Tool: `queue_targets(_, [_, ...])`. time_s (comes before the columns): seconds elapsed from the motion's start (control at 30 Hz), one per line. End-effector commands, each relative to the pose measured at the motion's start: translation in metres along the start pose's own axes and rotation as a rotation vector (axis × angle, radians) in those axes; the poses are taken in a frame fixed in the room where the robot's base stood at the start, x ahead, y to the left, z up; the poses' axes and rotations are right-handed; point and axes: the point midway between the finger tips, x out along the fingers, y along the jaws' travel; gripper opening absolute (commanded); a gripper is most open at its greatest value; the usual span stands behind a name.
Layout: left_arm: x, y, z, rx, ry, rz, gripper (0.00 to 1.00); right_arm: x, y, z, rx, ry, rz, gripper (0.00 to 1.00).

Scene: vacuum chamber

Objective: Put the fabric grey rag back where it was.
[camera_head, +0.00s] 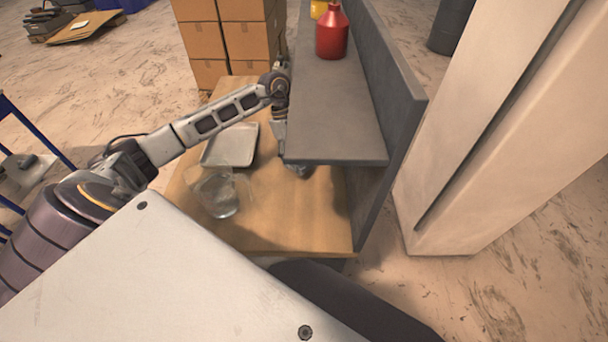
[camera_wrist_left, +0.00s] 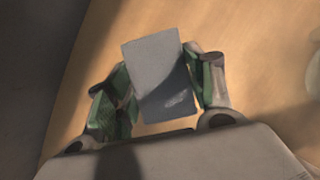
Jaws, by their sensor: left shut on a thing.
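The grey rag (camera_wrist_left: 158,70) shows in the left wrist view as a flat grey rectangle between the two green-padded fingers of my left gripper (camera_wrist_left: 157,92). The gripper is shut on it, over a wooden surface. In the head view my left gripper (camera_head: 280,136) points down beside the left edge of the grey shelf, above the wooden table (camera_head: 290,225). Its fingertips are mostly hidden by the shelf. A small dark grey bit shows under the shelf's front edge; I cannot tell whether it is rag or finger. My right gripper is not in view.
The grey shelf (camera_head: 335,125) overhangs the table's right side, with a red bottle (camera_head: 332,35) and a yellow item (camera_head: 318,9) on it. A metal tray (camera_head: 230,146) and a clear glass vessel (camera_head: 222,195) stand left of the gripper. Cardboard boxes (camera_head: 205,40) are stacked behind.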

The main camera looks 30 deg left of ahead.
Motion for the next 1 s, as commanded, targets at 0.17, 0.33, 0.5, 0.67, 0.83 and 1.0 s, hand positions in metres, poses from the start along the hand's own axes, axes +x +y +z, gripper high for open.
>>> queue_targets(0.17, [0.008,-0.011,0.024,0.001,-0.001,-0.002,0.31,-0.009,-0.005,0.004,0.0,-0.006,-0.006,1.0])
queue_targets(0.33, [0.016,-0.018,0.042,0.002,-0.001,0.0,0.31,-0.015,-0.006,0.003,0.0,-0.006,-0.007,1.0])
queue_targets(0.5, [0.019,-0.022,0.049,-0.001,0.0,0.001,0.31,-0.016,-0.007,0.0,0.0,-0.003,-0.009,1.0])
queue_targets(0.67, [0.02,-0.022,0.049,-0.001,0.0,0.001,0.31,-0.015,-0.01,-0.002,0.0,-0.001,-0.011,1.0])
queue_targets(0.83, [0.021,-0.022,0.049,-0.001,0.0,0.001,0.31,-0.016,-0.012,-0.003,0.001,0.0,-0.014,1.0])
queue_targets(1.0, [0.031,-0.022,0.045,-0.001,-0.002,-0.002,0.31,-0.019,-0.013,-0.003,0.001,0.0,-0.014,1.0])
